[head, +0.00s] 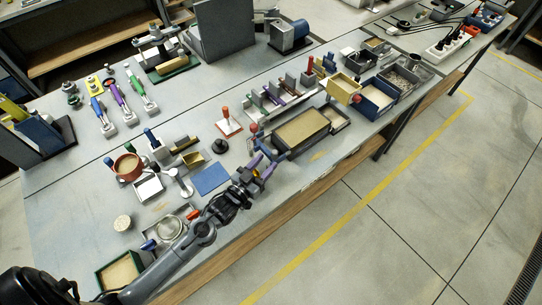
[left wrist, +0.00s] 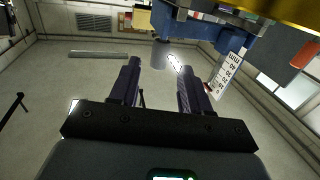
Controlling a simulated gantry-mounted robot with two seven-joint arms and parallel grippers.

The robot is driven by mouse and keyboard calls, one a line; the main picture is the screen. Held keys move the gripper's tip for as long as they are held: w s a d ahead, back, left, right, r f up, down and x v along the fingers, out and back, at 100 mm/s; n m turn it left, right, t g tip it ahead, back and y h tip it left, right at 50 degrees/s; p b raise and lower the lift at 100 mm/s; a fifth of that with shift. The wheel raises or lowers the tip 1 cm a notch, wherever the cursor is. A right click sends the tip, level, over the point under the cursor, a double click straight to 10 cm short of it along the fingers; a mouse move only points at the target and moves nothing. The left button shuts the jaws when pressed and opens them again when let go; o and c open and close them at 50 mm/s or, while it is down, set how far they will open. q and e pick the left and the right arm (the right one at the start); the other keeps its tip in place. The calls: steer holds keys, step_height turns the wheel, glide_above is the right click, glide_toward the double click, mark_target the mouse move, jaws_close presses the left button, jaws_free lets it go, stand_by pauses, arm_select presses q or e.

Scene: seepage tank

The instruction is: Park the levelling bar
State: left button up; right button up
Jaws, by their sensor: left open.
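My left gripper (head: 262,168) has purple fingers and is at the front edge of the bench, beside the near left corner of the sand-filled tank (head: 277,151). In the left wrist view my left gripper (left wrist: 159,67) is open, its two dark fingers apart. A grey cylinder (left wrist: 159,53) shows beyond the gap between the fingertips; I cannot tell whether it lies between them. A blue body (left wrist: 232,45) and a white numbered scale (left wrist: 228,73) are to its upper right. I cannot tell which piece is the levelling bar. My right gripper is not in view.
A blue mat (head: 211,179) lies left of the gripper. A red-handled piece on a plate (head: 229,125) and a dark knob (head: 220,146) stand behind it. Bins (head: 378,99) stand to the right. A yellow floor line (head: 345,212) runs over open floor in front.

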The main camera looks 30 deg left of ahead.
arm_select(q)
steer(key=s, duration=0.5)
steer(key=shift+s+a, duration=0.2)
steer(key=shift+s, duration=0.15)
steer(key=s+d+f+m+g+y, duration=0.1)
steer(key=s+d+g, duration=0.2)
steer(key=s+g, duration=0.55)
steer(key=s+d+f+g, duration=0.1)
steer(key=s+d+g, duration=0.1)
steer(key=s+g, duration=0.65)
step_height(320, 180, up, 24)
steer(key=s+t+p, duration=0.2)
steer(key=p, duration=2.2)
steer(key=shift+d+t, duration=0.15)
steer(key=shift+t, duration=0.15)
